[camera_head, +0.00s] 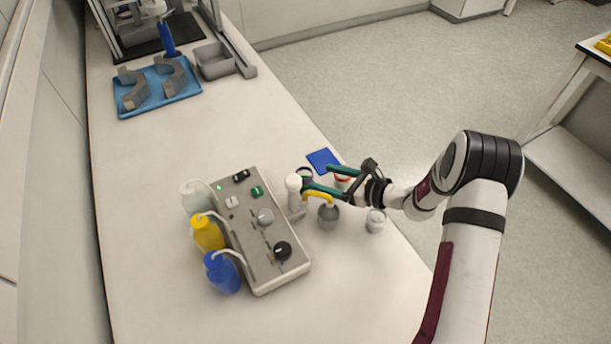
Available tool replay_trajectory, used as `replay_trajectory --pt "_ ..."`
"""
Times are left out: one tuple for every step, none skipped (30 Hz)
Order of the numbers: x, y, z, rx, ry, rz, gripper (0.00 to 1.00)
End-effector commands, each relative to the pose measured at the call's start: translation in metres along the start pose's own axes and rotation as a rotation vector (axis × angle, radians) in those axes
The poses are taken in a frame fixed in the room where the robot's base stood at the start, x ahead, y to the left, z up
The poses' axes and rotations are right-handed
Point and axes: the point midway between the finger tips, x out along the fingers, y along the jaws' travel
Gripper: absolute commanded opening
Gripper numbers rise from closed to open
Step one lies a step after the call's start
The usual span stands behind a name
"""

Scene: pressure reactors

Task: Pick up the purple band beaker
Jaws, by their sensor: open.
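My gripper (316,176) has teal fingers, spread apart and open, and reaches in from the right over the bench. A dark-rimmed round vessel (304,173) shows just left of the fingertips. Its rim may be purple, but it is too small and too covered to tell. A beaker with a red-orange band (342,181) is partly hidden beneath the gripper. A grey round vessel (328,218) stands below the gripper in the picture, with a yellow curved piece at its top. A pale beaker (375,222) stands to its right. I see nothing held between the fingers.
A control box (245,215) with knobs stands left of the gripper, with a white-capped cylinder (293,186) beside it. White, yellow (207,232) and blue (222,274) bottles line its left side. A blue pad (322,160) lies near the bench edge. The upper middle bench is clear.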

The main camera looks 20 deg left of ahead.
Motion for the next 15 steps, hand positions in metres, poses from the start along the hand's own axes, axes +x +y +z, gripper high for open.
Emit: replay_trajectory --pt "0.009 0.001 0.0 -0.001 0.0 0.003 0.72" --pt "0.013 0.0 0.0 0.0 0.0 0.002 0.72" --pt "0.018 0.0 0.0 0.0 0.0 0.002 0.72" --pt "0.021 0.0 0.0 -0.001 0.0 0.002 0.72" --pt "0.025 0.001 0.0 -0.001 0.0 0.002 0.72" --pt "0.032 0.001 0.0 -0.002 0.0 0.002 0.72" --pt "0.038 0.001 0.0 -0.002 0.001 0.004 0.72" --pt "0.045 0.001 0.0 -0.001 0.0 0.003 0.72" --pt "0.053 0.002 0.0 -0.001 0.0 0.004 0.72" --pt "0.059 0.001 0.0 -0.002 0.0 0.003 0.72" --pt "0.064 0.001 0.0 -0.002 0.0 0.003 0.72" --pt "0.069 0.001 0.0 -0.002 0.0 0.003 0.72" --pt "0.071 0.001 0.0 -0.001 0.0 0.002 0.72" --pt "0.073 0.001 0.0 0.0 0.0 0.002 0.72" --pt "0.074 0.0 0.0 0.001 0.0 0.001 0.72"
